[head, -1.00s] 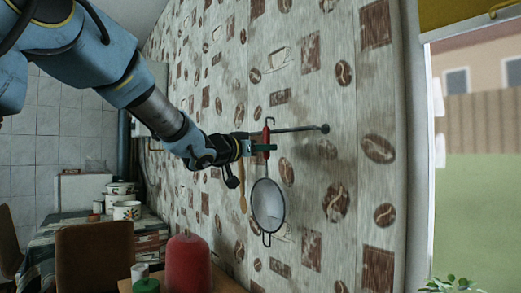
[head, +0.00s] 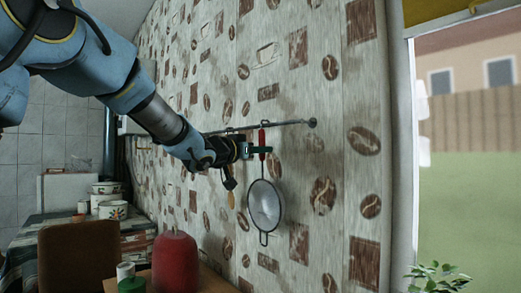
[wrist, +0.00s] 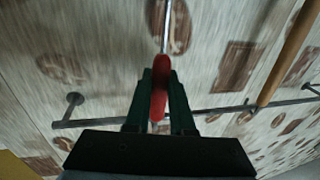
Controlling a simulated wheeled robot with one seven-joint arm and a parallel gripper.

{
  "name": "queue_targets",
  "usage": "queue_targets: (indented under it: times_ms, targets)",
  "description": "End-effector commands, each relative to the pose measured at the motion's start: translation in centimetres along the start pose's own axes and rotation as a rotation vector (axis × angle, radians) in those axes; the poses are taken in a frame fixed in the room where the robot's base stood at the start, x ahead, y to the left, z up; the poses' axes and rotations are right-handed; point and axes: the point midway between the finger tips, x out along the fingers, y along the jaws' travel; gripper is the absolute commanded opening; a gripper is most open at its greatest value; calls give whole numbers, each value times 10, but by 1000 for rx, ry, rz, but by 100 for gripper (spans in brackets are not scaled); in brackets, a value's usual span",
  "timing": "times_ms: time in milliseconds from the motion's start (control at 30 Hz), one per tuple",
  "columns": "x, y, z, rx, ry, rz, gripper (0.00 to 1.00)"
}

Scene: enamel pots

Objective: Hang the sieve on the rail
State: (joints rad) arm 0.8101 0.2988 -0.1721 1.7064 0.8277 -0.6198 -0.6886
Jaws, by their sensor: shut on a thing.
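The sieve (head: 264,205) has a round mesh bowl with a dark rim and a red handle (head: 262,140); it hangs upright, bowl down, in front of the wall. My gripper (head: 260,150) is shut on the red handle, which also shows between the fingers in the wrist view (wrist: 159,90). The hook (head: 265,123) at the handle's top is level with the rail (head: 290,124) in the head view. I cannot tell whether it touches the rail. In the wrist view the rail (wrist: 90,121) passes behind the fingers.
A wooden utensil (wrist: 290,50) hangs from the rail beside the sieve. Below stand a red canister (head: 175,262), a green-lidded jar (head: 132,285) and a chair (head: 80,257). Enamel pots (head: 112,209) stand on the table at left. The rail's right end is free.

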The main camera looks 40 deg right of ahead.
Motion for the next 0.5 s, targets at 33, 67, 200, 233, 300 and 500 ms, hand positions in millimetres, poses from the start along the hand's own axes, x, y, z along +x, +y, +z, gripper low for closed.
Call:
queue_targets:
  times_ms: [33,67,200,233,300,500]
  targets:
    - [0,0,1,0,1,0,0]
    - [0,0,1,0,1,0,0]
    - [0,0,1,0,1,-1,0]
    - [0,0,1,0,1,-1,0]
    - [0,0,1,0,1,-1,0]
    - [0,-1,0,0,1,-1,38]
